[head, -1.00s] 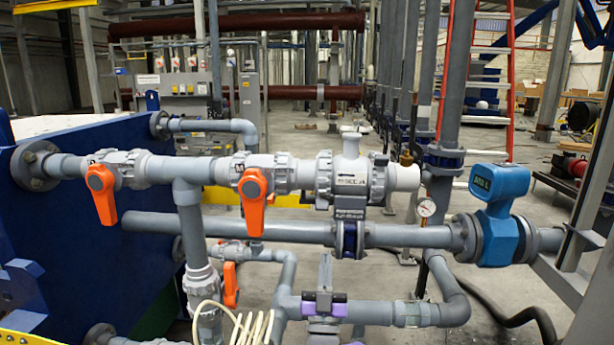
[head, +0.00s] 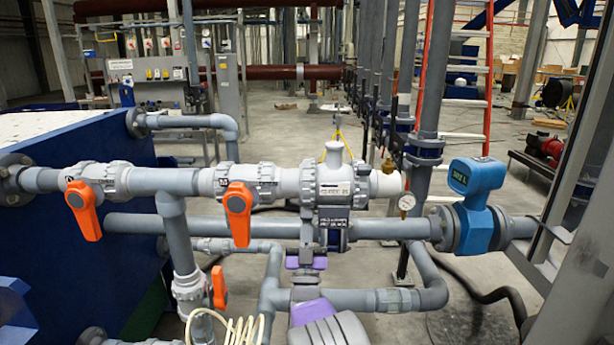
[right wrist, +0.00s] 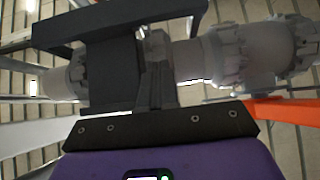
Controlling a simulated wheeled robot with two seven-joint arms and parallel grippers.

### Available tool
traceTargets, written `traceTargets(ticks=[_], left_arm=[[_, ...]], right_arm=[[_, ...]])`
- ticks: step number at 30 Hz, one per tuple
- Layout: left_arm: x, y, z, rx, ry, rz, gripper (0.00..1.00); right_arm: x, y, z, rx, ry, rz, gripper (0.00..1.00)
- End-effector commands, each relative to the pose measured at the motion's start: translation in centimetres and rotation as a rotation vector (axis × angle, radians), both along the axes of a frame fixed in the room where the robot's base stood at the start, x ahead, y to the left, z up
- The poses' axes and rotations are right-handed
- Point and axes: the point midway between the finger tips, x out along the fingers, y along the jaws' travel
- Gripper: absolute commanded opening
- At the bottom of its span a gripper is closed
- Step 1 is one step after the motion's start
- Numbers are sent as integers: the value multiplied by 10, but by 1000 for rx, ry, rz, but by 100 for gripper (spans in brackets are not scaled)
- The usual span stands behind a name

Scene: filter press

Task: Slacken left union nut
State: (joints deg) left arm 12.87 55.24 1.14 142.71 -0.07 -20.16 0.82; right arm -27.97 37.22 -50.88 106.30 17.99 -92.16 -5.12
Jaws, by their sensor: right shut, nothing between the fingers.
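The left union nut (head: 308,187) is a ribbed grey ring on the left side of the labelled grey valve body (head: 334,187) in the upper pipe. My right gripper (head: 307,238), with purple parts, is upright below the valve body in the head view. Its dark fingers are shut and empty. They stand below the nut, and I cannot tell if they touch anything. In the right wrist view the dark fingers (right wrist: 150,45) stand in front of the grey pipework, and a ribbed fitting (right wrist: 255,55) lies to their right. My left gripper is out of view.
Two orange-handled valves (head: 239,213) (head: 82,210) sit left on the same pipe. A lower pipe (head: 380,229) runs close behind my right gripper to a blue flow meter (head: 474,205). Pale coiled hose (head: 235,330) lies at the bottom.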

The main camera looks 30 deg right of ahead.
Motion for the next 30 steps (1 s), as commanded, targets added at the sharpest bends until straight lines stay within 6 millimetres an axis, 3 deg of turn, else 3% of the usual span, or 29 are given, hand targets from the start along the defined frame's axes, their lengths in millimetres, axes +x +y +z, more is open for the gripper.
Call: traceTargets(ticks=[11, 30], left_arm=[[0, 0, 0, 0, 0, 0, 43], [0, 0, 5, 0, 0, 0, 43]], right_arm=[[1, -1, 0, 0, 1, -1, 0], [-7, 6, 21, 0, -6, 0, 0]])
